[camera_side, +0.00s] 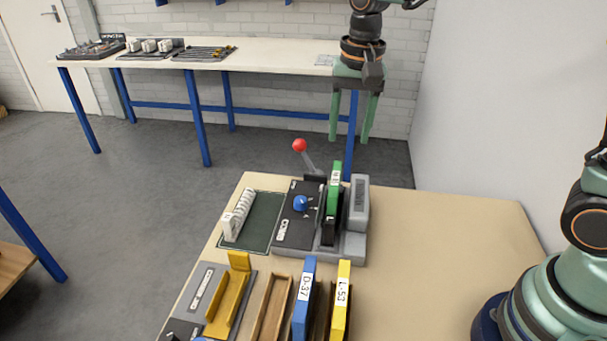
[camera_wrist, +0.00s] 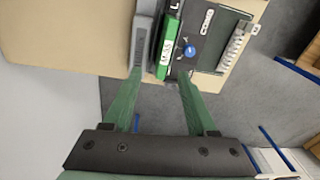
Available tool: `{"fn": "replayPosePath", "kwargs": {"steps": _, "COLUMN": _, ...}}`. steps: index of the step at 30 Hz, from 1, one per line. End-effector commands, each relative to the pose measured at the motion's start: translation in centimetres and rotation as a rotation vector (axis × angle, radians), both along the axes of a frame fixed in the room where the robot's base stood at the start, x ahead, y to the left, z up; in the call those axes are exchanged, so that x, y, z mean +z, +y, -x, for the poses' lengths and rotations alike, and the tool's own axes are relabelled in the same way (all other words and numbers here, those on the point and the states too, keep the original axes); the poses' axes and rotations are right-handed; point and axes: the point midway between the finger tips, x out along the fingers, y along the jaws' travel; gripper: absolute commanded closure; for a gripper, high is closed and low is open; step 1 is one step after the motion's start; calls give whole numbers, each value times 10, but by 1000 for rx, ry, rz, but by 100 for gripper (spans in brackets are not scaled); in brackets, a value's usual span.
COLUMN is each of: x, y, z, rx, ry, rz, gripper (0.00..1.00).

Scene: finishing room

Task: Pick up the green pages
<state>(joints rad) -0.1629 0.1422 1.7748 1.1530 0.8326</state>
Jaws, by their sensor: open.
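The green pages (camera_side: 334,190) are a thin upright block with a white label. They stand in a grey fixture (camera_side: 352,245) on the near table, beside its dark panel with a blue knob. In the wrist view the green pages (camera_wrist: 170,38) show edge-up near the top middle. My gripper (camera_wrist: 160,72) is open and empty, its two green fingers spread. The near end of the pages appears between the fingertips in that picture; I cannot tell the height gap.
A red-ball lever (camera_side: 300,146) rises behind the fixture. A white ridged piece (camera_side: 238,215) sits on a dark green mat to the left. Blue (camera_side: 304,298) and yellow (camera_side: 341,300) labelled blocks, a wooden tray (camera_side: 270,308) and a yellow holder (camera_side: 229,300) stand in front. The table's right side is clear.

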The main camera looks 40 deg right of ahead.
Motion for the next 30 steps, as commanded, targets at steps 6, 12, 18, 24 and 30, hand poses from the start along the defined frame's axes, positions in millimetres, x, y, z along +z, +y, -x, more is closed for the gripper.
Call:
{"fn": "replayPosePath", "kwargs": {"steps": 6, "x": -19, "y": 14, "z": -16, "rx": -103, "ry": 66, "rz": 7, "gripper": 43}}
{"fn": "replayPosePath", "kwargs": {"steps": 12, "x": -40, "y": 15, "z": -17, "rx": -119, "ry": 76, "rz": 9, "gripper": 43}}
{"fn": "replayPosePath", "kwargs": {"steps": 18, "x": -74, "y": 14, "z": -16, "rx": -117, "ry": 76, "rz": 9, "gripper": 43}}
{"fn": "replayPosePath", "kwargs": {"steps": 24, "x": -90, "y": 14, "z": -17, "rx": -117, "ry": 73, "rz": 8, "gripper": 43}}
{"fn": "replayPosePath", "kwargs": {"steps": 30, "x": -111, "y": 12, "z": -15, "rx": -117, "ry": 76, "rz": 8, "gripper": 43}}
